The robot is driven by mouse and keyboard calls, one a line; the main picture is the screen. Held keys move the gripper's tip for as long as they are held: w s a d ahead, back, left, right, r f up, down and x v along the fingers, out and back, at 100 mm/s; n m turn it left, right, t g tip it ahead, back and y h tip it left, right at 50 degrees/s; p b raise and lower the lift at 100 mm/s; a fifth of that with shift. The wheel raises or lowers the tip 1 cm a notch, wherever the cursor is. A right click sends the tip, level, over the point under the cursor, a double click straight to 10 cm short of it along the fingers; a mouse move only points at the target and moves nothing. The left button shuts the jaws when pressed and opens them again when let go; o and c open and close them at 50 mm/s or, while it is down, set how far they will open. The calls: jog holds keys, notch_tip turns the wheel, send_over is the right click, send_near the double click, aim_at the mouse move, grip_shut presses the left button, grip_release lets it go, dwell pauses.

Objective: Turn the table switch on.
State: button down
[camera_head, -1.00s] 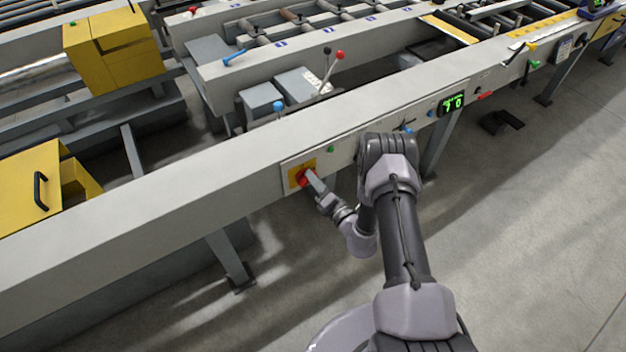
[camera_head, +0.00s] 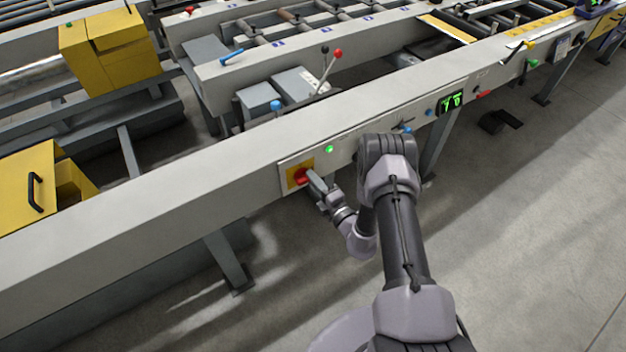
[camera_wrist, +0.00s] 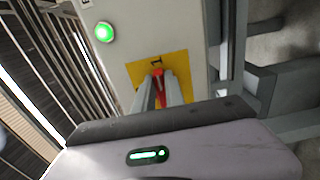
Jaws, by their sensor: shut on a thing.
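The table switch is a red rotary knob (camera_head: 301,176) on a yellow plate (camera_head: 290,177), set in the front face of the long grey beam. My gripper (camera_head: 309,178) is at the knob from the right, and its fingers are shut on it. In the wrist view the red knob (camera_wrist: 158,75) shows between the two fingers, with the yellow plate (camera_wrist: 178,62) behind. The fingers hide part of the knob and its marking. A green lamp (camera_head: 329,149) just right of the plate is lit, and it glows brightly in the wrist view (camera_wrist: 104,32).
Yellow boxes (camera_head: 110,50) are at the left.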

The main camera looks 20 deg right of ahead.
dwell(0.4)
jog(key=c, duration=1.4)
grip_release()
jog(key=p+v, duration=0.5)
jog(key=v, duration=1.2)
jog(key=shift+s, duration=0.2)
